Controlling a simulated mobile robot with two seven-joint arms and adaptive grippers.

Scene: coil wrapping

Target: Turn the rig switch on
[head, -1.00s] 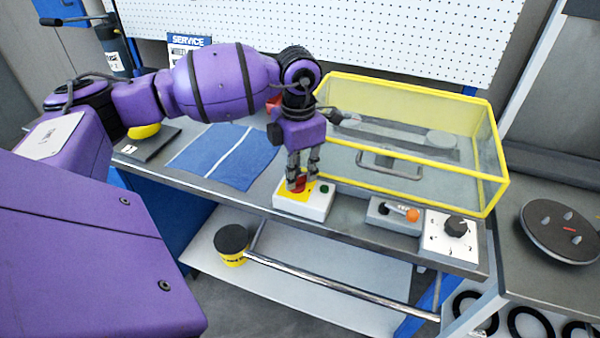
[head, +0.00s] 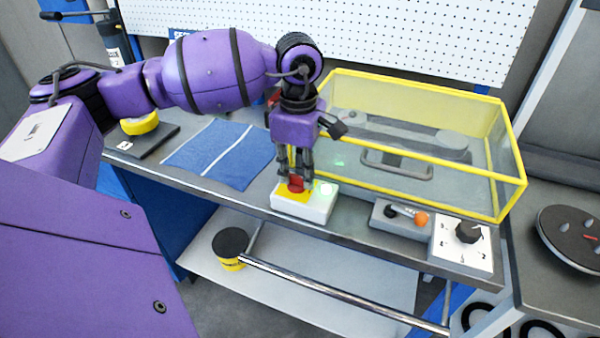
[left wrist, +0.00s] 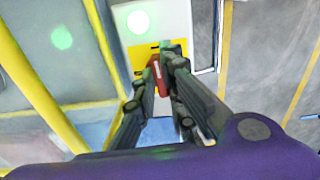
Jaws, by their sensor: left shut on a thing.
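The rig switch is a white box (head: 316,207) with a yellow plate and a red switch knob (head: 296,183), at the front edge of the bench in the head view. My left gripper (head: 296,178) points down over the box and is shut on the red knob. In the left wrist view the fingers (left wrist: 162,75) close around the red knob (left wrist: 156,72), and the green lamp (left wrist: 138,22) is lit. My right gripper is not in view.
A yellow-framed clear guard (head: 430,90) stands right behind the switch box. A lever box with an orange ball (head: 421,219) and a dial panel (head: 462,245) sit to the right. A blue cloth (head: 220,152) and a yellow roll (head: 140,123) lie to the left.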

